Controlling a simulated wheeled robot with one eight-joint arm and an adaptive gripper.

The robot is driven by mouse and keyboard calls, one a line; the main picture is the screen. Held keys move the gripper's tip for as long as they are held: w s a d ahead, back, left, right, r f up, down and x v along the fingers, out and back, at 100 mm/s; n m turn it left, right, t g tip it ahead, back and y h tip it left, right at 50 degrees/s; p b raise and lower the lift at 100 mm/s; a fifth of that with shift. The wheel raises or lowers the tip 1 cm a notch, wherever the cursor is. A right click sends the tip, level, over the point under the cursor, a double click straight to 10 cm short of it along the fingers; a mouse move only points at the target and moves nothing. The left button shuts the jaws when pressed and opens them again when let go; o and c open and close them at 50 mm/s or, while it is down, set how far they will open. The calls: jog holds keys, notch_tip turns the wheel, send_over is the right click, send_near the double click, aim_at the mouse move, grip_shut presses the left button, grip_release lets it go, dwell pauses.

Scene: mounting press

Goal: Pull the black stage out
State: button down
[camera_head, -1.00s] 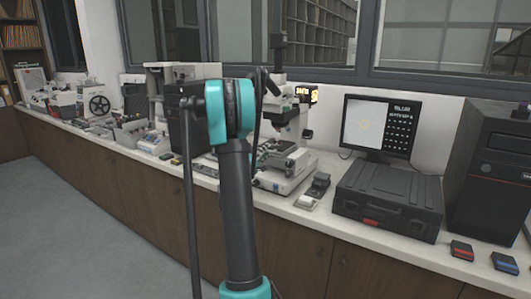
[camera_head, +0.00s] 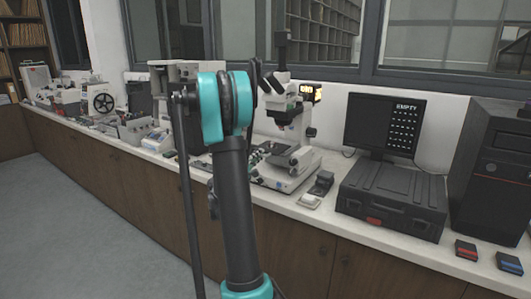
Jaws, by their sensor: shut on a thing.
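A white microscope-like press (camera_head: 300,108) stands on the counter right of my arm. Its black stage (camera_head: 288,156) shows as a dark flat part low on the press, above a pale base. The left part of the stage is hidden behind my arm. My gripper does not show clearly; my own upright arm link covers the place left of the stage. I cannot see the jaws or what they touch.
A monitor (camera_head: 383,128) reading "EMPTY" stands behind a black case (camera_head: 391,197). A small dark block (camera_head: 321,183) and a small pale piece (camera_head: 309,202) lie right of the press. A black computer tower (camera_head: 492,168) stands far right.

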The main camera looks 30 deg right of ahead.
jog(key=shift+s+a, duration=0.15)
jog(key=shift+a, duration=0.2)
jog(key=c, duration=1.6)
grip_release()
jog(key=v, duration=1.2)
